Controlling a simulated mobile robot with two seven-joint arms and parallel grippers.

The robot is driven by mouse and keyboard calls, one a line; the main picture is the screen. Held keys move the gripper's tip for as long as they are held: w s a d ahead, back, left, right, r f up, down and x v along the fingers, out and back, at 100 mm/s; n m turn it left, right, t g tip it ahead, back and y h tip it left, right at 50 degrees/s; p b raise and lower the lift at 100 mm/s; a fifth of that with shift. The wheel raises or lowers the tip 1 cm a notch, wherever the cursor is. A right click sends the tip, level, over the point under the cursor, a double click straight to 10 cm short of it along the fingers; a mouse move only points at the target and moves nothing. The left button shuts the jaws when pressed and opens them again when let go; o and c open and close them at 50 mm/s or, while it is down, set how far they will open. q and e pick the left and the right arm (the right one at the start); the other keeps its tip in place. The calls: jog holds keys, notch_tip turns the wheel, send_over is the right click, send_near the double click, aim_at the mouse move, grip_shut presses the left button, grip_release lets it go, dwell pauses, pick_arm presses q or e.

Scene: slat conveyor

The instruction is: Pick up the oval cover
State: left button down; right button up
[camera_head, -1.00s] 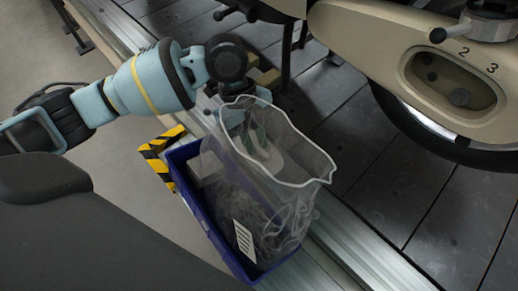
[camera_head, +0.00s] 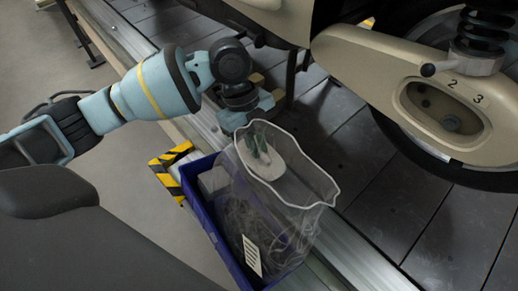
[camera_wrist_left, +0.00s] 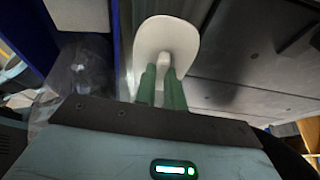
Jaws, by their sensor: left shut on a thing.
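The oval cover (camera_head: 265,166) is a pale, rounded plate seen at the top of the clear bag in the head view. In the left wrist view the cover (camera_wrist_left: 168,48) has a small raised grip on its face. My left gripper (camera_head: 257,146) has green fingers, which are shut on that grip; the fingers also show in the left wrist view (camera_wrist_left: 163,82). The clear plastic bag (camera_head: 310,190) stands open in a blue bin (camera_head: 205,222). Whether the cover touches the bag's rim cannot be told. My right gripper is not in view.
A beige vehicle body with a numbered oval recess (camera_head: 441,106) and a wheel (camera_head: 470,170) stands at the right on the dark slat conveyor (camera_head: 365,135). A metal rail (camera_head: 350,245) runs beside the bin. A black-and-yellow striped marking (camera_head: 168,165) lies left of the bin.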

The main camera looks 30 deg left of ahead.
pick_arm(q)
jog(key=w+a, duration=0.2)
jog(key=a, duration=0.3)
jog(key=w+a+p, duration=0.1)
jog(key=w+a, duration=0.1)
jog(key=a, duration=0.3)
jog(key=w+a+p, duration=0.1)
jog(key=w+a, duration=0.1)
jog(key=a, duration=0.3)
jog(key=shift+w+a+f, duration=0.15)
jog(key=shift+w+a, duration=0.05)
jog(key=shift+a, duration=0.1)
